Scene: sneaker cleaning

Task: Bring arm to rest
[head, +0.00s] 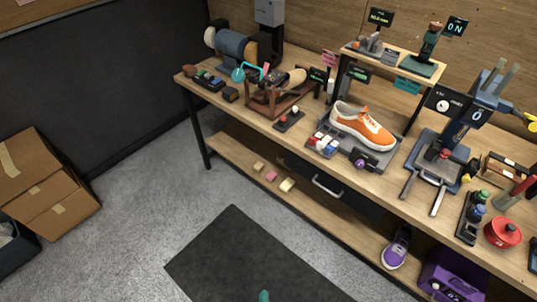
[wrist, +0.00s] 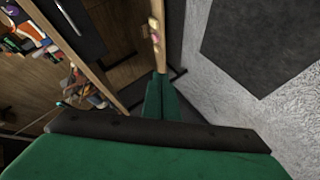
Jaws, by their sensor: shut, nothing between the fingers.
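My gripper (wrist: 162,82) shows in the wrist view as two dark green fingers side by side, pressed together with nothing between them. It is over the floor beside the bench's front edge. In the head view only a small green tip (head: 264,296), likely part of my arm, shows at the bottom edge, above the dark mat. The rest of my arm is outside the head view.
The long wooden bench (head: 262,121) holds an orange sneaker (head: 363,126), tools and small bottles. A purple shoe (head: 397,248) sits on its lower shelf. Cardboard boxes (head: 45,185) stand at the left. The dark mat (head: 245,255) and grey floor (head: 140,225) are clear.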

